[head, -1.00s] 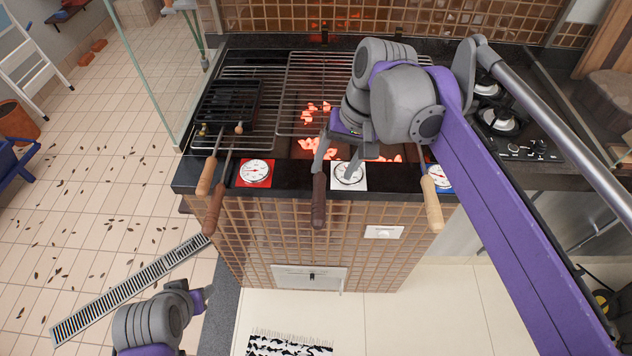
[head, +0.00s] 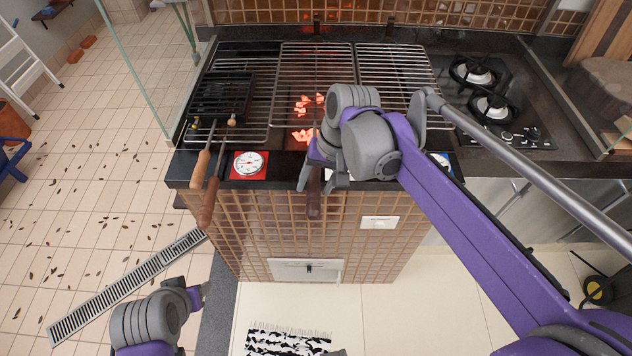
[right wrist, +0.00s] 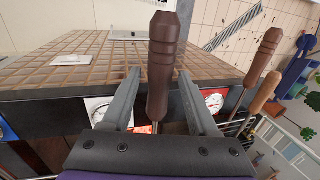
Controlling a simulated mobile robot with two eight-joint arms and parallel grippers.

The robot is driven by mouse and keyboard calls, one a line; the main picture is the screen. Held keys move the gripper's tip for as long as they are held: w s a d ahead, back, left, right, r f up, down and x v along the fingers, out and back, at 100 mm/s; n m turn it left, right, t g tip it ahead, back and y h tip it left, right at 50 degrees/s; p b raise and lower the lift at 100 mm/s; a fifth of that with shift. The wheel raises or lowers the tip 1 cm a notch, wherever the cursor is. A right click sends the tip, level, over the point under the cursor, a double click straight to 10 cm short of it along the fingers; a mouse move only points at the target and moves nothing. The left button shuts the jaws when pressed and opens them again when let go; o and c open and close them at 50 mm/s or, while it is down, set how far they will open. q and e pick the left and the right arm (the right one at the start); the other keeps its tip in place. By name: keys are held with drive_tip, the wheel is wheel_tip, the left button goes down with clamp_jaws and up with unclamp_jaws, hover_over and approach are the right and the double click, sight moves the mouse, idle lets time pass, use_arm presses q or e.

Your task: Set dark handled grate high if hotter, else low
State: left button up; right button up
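The middle grate (head: 312,75) is a wire grate over glowing coals, with a dark brown handle (head: 314,200) projecting over the counter's front edge. My right gripper (head: 322,183) is open around this handle. In the right wrist view the handle (right wrist: 163,55) stands between the two fingers, with gaps on both sides. A red-backed dial (head: 248,164) lies left of the handle. A white-backed dial (right wrist: 104,106) shows in the wrist view, partly behind a finger. A blue-backed dial (head: 444,158) is mostly hidden by my arm. The needle readings are too small to tell. My left gripper (head: 202,296) is low at left, away from the grill.
A black grill basket (head: 222,93) sits on the left grate, with a light handle (head: 201,168) and a brown handle (head: 208,206) projecting at front left. Another wire grate (head: 393,65) is at right, beside a gas hob (head: 490,103). A glass panel (head: 145,70) stands at left.

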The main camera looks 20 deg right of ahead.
clamp_jaws()
idle(1.2)
